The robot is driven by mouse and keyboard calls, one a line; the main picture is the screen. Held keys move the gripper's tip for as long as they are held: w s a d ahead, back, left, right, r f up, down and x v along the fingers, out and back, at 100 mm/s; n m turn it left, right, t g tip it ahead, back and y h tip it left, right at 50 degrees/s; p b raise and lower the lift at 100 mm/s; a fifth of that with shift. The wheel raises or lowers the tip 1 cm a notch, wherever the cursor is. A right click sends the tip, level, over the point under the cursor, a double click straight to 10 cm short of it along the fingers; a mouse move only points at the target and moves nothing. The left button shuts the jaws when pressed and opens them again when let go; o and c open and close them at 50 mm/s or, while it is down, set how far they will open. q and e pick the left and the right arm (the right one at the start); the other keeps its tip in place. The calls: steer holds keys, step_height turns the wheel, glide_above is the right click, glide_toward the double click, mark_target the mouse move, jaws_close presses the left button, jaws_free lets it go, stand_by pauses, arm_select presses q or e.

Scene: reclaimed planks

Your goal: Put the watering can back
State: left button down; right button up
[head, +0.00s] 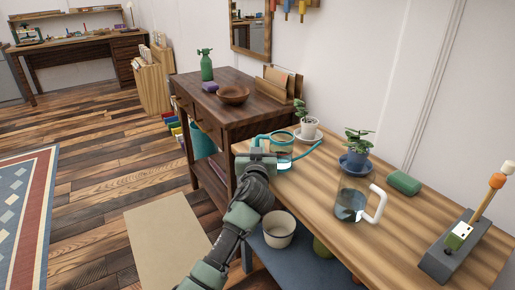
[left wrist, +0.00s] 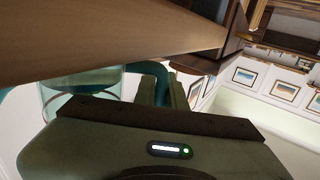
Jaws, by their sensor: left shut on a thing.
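The watering can (head: 282,158) has a clear body with a teal rim, handle and spout. It is upright at the left end of the light wooden table (head: 330,243), its spout pointing right. My left gripper (head: 262,160) is shut on its teal handle, on the near left side. In the left wrist view the teal handle (left wrist: 157,73) sits between the fingers, and the clear body (left wrist: 72,98) shows to the left. I cannot tell whether the can's base touches the table. My right gripper is not in view.
A potted plant on a white saucer (head: 308,136) stands close behind the can. A dark cabinet (head: 240,117) adjoins at left.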

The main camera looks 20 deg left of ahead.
arm_select(q)
steer(key=shift+f, duration=0.1)
steer(key=c, duration=1.5)
jaws_free()
